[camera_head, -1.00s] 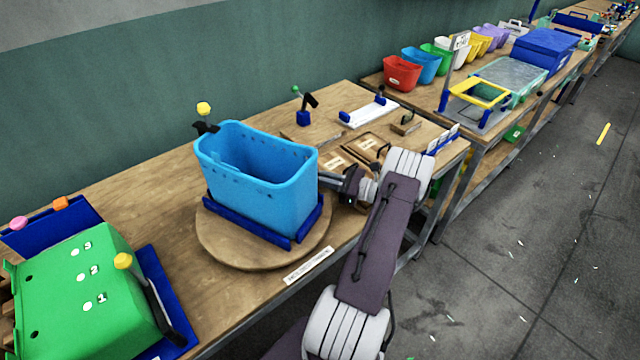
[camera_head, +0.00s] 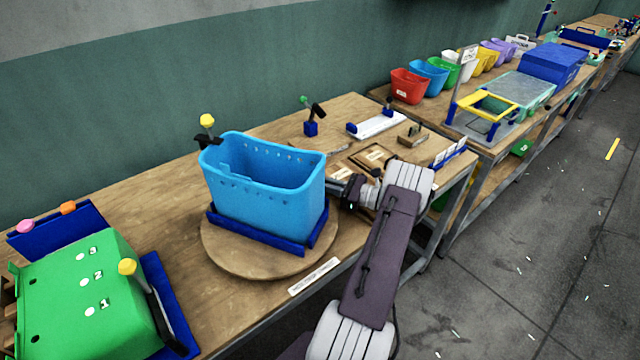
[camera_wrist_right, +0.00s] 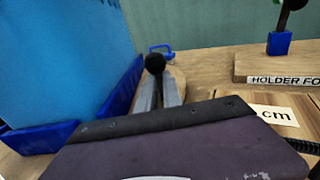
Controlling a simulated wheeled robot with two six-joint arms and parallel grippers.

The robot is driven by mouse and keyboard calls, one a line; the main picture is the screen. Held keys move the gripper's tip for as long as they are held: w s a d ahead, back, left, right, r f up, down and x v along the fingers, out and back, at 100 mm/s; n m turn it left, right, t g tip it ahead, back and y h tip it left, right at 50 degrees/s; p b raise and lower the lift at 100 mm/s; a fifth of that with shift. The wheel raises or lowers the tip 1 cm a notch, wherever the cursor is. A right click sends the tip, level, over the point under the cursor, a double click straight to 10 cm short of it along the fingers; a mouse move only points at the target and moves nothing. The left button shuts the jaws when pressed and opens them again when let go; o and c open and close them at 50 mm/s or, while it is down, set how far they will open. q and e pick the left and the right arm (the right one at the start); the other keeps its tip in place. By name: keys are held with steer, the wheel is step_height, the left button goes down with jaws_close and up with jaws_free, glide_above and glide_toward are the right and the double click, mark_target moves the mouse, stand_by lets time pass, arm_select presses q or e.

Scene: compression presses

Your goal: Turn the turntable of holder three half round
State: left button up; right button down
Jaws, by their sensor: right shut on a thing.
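The turntable (camera_head: 225,256) is a round wooden disc on the bench in the head view. A blue frame (camera_head: 258,240) on it holds a light blue bin (camera_head: 265,205), upright. My right gripper (camera_head: 350,188) is at the disc's right side, low beside the bin. In the right wrist view, its grey fingers (camera_wrist_right: 158,95) are shut on a post with a black ball knob (camera_wrist_right: 155,63) at the disc's edge. The bin (camera_wrist_right: 60,60) and blue frame also show there, just left of the fingers. My left gripper is not in view.
A green box (camera_head: 75,290) with a yellow-knobbed lever stands at the left. Black and yellow knobs (camera_head: 207,121) rise behind the bin. Wooden boards (camera_head: 372,156) and a white rail (camera_head: 376,124) lie to the right. Another bench holds coloured bins (camera_head: 408,86).

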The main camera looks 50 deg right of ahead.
steer(key=c, duration=1.8)
jaws_free()
steer(key=shift+d+r, duration=0.35)
steer(key=shift+o, duration=1.4)
steer(key=shift+d+f, duration=0.2)
steer(key=shift+d, duration=0.05)
steer(key=shift+s+a, duration=0.15)
steer(key=shift+a, duration=0.1)
steer(key=b+v, duration=0.1)
steer(key=v, duration=0.8)
